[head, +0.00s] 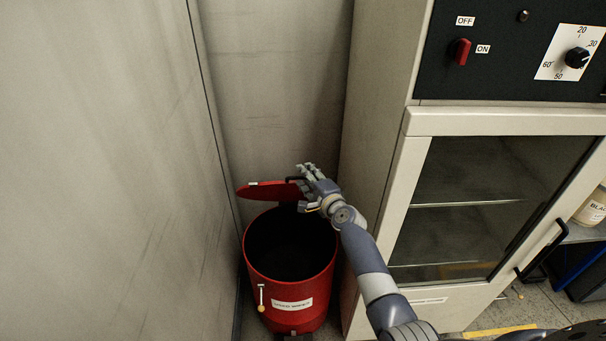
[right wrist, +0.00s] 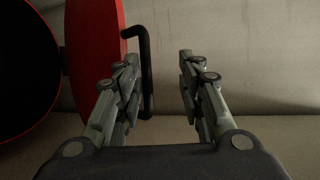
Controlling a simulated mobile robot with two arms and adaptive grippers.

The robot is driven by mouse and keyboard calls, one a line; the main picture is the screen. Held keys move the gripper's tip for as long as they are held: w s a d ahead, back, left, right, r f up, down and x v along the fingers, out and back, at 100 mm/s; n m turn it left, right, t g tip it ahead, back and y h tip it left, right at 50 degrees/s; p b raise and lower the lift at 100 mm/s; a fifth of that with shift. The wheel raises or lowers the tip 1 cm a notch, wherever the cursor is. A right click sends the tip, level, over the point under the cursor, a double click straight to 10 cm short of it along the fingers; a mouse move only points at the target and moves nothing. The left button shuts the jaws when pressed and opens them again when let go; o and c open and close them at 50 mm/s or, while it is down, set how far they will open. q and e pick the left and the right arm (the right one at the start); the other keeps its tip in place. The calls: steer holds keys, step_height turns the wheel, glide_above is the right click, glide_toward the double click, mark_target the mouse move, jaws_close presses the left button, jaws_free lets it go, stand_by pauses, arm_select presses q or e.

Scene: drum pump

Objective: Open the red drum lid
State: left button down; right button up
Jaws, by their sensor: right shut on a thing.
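The red drum (head: 322,283) stands in the corner, its dark inside showing. Its red lid (head: 266,192) is tilted up at the back rim, so the drum is open. In the right wrist view the lid (right wrist: 95,40) is at the upper left, with its black bar handle (right wrist: 146,70) by my left-hand finger. My left gripper is out of view.
A grey wall (head: 100,150) is close on the drum's left and another behind it. A cabinet (head: 380,120) with a glass door (head: 480,200) and a control panel (head: 500,60) stands close on the right. Floor shows at the lower right.

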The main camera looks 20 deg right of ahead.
steer(key=s+d+r+p, duration=0.1)
steer(key=s+r+p, duration=0.4)
steer(key=s+p, duration=0.1)
steer(key=shift+s+r, duration=0.3)
steer(key=shift+s, duration=0.05)
stand_by(0.3)
steer(key=shift+d+f, duration=0.1)
stand_by(0.5)
